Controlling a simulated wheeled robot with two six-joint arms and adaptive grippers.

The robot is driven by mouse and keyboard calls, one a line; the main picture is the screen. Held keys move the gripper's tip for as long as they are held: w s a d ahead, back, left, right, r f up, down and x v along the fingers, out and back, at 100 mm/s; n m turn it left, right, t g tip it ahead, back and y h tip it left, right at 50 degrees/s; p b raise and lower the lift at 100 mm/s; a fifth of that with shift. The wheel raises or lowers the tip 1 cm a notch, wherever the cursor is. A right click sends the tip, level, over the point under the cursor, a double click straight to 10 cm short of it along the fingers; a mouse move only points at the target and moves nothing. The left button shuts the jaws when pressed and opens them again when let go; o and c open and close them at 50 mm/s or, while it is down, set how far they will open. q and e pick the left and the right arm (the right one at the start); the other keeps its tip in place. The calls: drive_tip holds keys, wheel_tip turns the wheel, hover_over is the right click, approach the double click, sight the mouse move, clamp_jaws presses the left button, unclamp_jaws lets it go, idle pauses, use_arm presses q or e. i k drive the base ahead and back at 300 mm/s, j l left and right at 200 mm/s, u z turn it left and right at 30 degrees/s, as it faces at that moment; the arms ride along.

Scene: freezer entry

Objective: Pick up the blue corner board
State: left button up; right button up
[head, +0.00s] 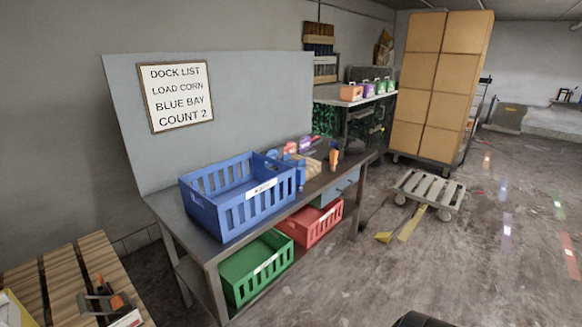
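A workbench (215,252) runs along the grey back panel. Small packing items lie on it behind a blue crate (240,212). Among them is a small blue piece (272,154) just past the crate's far edge, partly hidden by it. Another blue shape (299,172) shows beside the crate's right end. Both are too small and covered for me to tell which is the blue corner board.
A green crate (231,292) and a red crate (316,226) sit on the bench's lower shelf. A slatted wooden surface (60,268) stands front left. A low cart (428,190) and stacked cartons (420,80) stand right of the bench. Floor at front right is mostly clear.

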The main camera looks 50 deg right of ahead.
sight(286, 159)
drive_tip(key=z, duration=0.4)
drive_tip(key=l+z, duration=0.1)
drive_tip(key=z, duration=0.25)
drive_tip(key=l+z, duration=0.1)
drive_tip(key=z, duration=0.65)
drive_tip(key=u, duration=2.35)
drive_tip(key=j+z, duration=0.1)
drive_tip(key=z, duration=0.45)
drive_tip(key=l+z, duration=0.15)
drive_tip(key=z, duration=1.65)
